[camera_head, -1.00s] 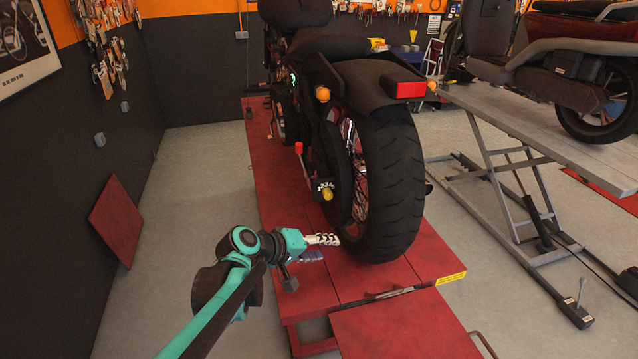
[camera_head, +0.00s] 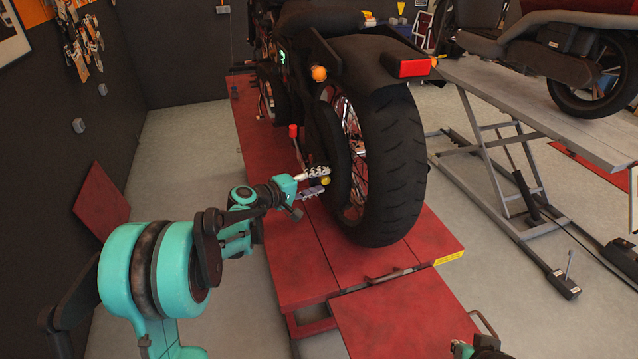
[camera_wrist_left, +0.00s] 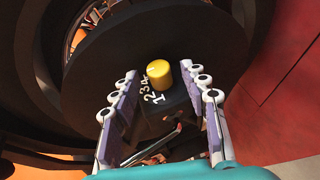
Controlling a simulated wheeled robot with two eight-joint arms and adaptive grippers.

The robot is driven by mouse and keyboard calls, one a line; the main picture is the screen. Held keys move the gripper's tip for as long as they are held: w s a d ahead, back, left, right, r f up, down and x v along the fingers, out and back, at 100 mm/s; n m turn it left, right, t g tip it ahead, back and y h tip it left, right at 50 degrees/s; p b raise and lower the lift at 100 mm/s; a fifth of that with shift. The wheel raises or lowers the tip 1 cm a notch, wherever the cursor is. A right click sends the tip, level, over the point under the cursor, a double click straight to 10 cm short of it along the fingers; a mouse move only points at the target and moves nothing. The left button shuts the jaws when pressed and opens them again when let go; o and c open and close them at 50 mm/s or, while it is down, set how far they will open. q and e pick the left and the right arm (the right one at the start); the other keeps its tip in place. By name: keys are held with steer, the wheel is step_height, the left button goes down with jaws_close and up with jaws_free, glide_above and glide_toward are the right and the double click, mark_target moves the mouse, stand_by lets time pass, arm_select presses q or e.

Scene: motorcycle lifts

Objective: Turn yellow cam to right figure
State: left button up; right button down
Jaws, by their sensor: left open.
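The yellow cam (camera_wrist_left: 158,73) is a round yellow knob on a dark block in the left wrist view, with white figures (camera_wrist_left: 148,92) 1 to 4 in an arc beside it. It also shows small in the head view (camera_head: 326,181), by the rear wheel. My left gripper (camera_wrist_left: 165,88) is open, its fingers on either side of the cam and block, with gaps between. In the head view the left gripper (camera_head: 318,182) reaches the block, partly hiding it. Which figure the cam points at is unclear. A small part of my right arm shows at the bottom edge; its fingers cannot be made out.
The motorcycle's rear tyre (camera_head: 385,170) stands close right of the left gripper. The bike is on a red lift (camera_head: 300,265). A red-tipped lever (camera_head: 293,131) stands just beyond the gripper. A grey lift (camera_head: 490,82) holds another motorcycle at right. Floor at left is clear.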

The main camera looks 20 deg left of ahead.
arm_select(q)
steer(key=shift+w+d, duration=0.15)
steer(key=shift+w, duration=0.1)
steer(key=shift+c, duration=0.3)
jaws_close()
